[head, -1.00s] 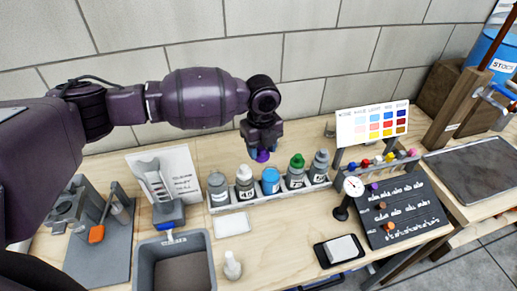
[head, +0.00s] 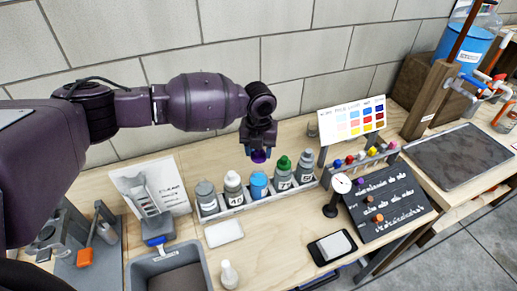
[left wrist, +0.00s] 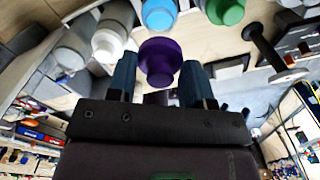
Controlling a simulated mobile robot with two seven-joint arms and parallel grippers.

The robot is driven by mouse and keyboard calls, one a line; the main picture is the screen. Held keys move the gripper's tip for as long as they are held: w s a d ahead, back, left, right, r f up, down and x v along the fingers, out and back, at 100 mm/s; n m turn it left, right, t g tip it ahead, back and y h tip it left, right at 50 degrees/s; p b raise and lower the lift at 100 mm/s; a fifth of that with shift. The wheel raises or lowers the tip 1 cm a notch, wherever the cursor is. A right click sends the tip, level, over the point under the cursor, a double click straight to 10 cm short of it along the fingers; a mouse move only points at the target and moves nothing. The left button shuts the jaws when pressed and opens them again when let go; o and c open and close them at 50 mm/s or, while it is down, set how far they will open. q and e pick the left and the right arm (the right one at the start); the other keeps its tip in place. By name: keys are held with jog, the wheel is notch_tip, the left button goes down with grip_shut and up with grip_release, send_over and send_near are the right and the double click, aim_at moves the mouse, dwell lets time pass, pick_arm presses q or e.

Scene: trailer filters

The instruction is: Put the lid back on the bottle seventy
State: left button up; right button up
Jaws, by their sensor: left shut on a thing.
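My left gripper (head: 258,146) is shut on a purple lid (head: 259,156) and holds it above and behind the bottle rack. In the left wrist view the purple lid (left wrist: 160,60) sits between the two fingertips. A row of bottles stands upright in a pale rack (head: 238,208): a grey-topped one (head: 206,198), a white-topped one (head: 233,188), a blue-topped one (head: 258,186), a green-topped one (head: 283,173) and another grey one (head: 305,166). Their number labels are too small to read surely, so I cannot tell which is seventy. My right gripper is not in view.
A colour chart (head: 352,121) stands behind.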

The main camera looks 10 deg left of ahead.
pick_arm(q)
jog(key=shift+f, duration=0.1)
jog(key=b, duration=0.4)
send_over(259, 172)
notch_tip(259, 172, down, 4)
jog(key=shift+w+f, duration=0.1)
jog(key=shift+f+b, duration=0.5)
jog(key=shift+f, duration=0.5)
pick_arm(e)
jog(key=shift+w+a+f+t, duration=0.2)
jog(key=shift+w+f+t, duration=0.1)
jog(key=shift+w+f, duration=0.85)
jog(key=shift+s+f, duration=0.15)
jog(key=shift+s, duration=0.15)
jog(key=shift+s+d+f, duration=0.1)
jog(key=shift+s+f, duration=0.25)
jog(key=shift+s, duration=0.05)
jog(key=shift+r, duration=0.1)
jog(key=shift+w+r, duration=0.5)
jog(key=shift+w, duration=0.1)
